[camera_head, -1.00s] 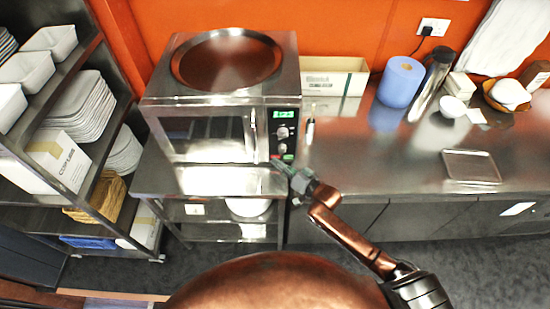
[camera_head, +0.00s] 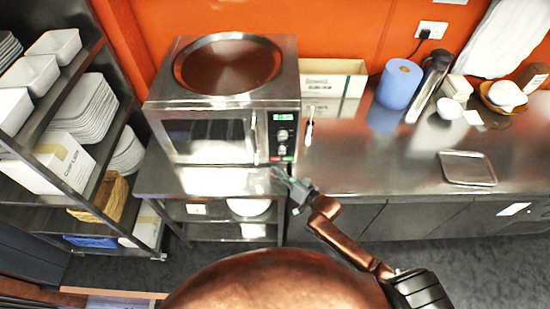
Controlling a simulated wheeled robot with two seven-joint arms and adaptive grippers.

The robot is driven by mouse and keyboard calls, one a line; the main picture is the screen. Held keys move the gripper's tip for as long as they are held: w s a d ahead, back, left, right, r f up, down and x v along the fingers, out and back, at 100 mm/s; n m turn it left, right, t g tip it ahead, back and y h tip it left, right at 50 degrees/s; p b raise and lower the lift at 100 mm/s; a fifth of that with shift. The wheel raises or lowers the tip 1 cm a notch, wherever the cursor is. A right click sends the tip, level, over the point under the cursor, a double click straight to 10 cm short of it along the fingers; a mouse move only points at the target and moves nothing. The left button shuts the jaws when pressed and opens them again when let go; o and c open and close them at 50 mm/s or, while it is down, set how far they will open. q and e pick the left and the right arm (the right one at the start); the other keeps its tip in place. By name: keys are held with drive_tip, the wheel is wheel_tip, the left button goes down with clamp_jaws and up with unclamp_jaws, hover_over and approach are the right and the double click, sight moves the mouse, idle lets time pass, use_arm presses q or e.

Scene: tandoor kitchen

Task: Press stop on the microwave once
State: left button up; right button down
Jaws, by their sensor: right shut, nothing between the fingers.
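The microwave (camera_head: 215,118) is a steel box with a dark door window on the left and a black control panel (camera_head: 283,133) on the right. The panel has a lit green display, knobs, and a red and a green button (camera_head: 282,158) side by side along its bottom edge. My right gripper (camera_head: 276,172) is shut and empty. Its tips are just below the red and green buttons, in front of the counter edge; a small gap shows between them and the panel. My left gripper is not in view.
A round metal tray (camera_head: 227,63) lies on top of the microwave. A cardboard box (camera_head: 333,80), a blue paper roll (camera_head: 399,84) and a small metal tray (camera_head: 467,168) stand on the counter to the right. A shelf with white dishes (camera_head: 83,110) stands at the left.

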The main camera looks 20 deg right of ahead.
drive_tip(key=shift+s+a+p, duration=0.2)
drive_tip(key=shift+s+p, duration=0.1)
drive_tip(key=shift+s, duration=0.35)
drive_tip(key=shift+s+a+p, duration=0.2)
drive_tip(key=shift+s+p, duration=0.05)
drive_tip(key=shift+s, duration=0.35)
drive_tip(key=shift+a+f, duration=0.1)
